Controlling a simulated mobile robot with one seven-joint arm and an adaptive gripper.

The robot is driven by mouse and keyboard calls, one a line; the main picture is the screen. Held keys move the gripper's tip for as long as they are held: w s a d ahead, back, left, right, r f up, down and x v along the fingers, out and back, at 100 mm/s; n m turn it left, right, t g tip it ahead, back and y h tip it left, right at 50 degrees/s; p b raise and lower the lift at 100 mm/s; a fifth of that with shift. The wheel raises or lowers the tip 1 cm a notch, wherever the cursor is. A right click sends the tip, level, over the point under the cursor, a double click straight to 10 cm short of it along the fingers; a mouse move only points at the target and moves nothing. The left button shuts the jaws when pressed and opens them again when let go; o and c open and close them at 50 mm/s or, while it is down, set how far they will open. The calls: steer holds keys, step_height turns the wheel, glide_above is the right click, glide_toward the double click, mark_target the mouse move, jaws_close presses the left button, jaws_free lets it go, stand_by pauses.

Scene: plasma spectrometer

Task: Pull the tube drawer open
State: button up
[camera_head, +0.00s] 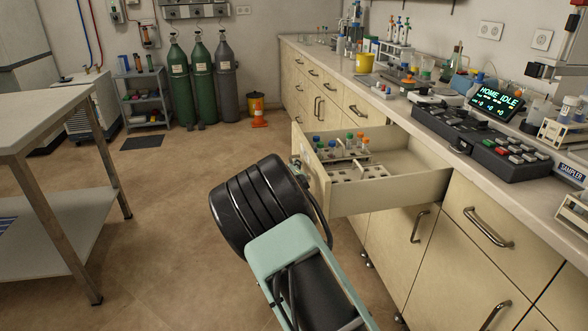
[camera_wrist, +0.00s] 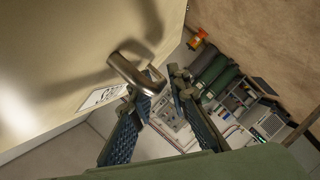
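The tube drawer (camera_head: 400,193) stands pulled out from the cabinet in the head view. Racks of tubes (camera_head: 342,150) with blue, green and orange caps sit inside it. In the wrist view, the drawer's cream front (camera_wrist: 60,50) fills the upper left. It carries a metal bar handle (camera_wrist: 128,68) and a white label. In the head view my wrist hides the fingers and handle.
Closed drawers and cupboards (camera_head: 480,255) line the right side under the counter. An instrument with a lit display (camera_head: 495,98) stands on the counter. A metal table (camera_head: 55,115) is at left. Gas cylinders (camera_head: 200,82) stand at the back. The floor between is mostly clear.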

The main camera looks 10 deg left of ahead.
steer(key=shift+o, duration=0.7)
steer(key=shift+s+r, duration=0.15)
steer(key=shift+s, duration=0.4)
steer(key=v, duration=1.1)
